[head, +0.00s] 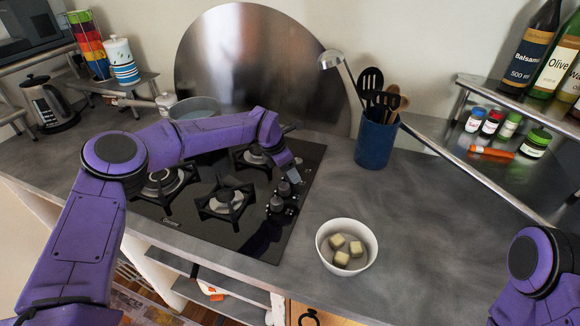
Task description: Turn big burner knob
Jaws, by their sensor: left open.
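The black glass hob (245,235) is set in the grey counter, with several burners under dark pan supports. Its small dark control knobs (277,203) cluster at the hob's right side. Which knob belongs to the big burner I cannot tell. My left arm reaches across the hob from the left. My left gripper (291,174) points down just above the rear knobs and is open. Its fingertips are small here, and I cannot tell whether they touch a knob. My arm hides part of the rear burners. My right gripper is outside the picture.
A white bowl with pale cubes (346,226) stands right of the hob. A blue utensil pot (375,143) stands behind it. A pan (194,107) sits at the back left, before a round metal panel (235,60). A jar shelf (475,150) is at right.

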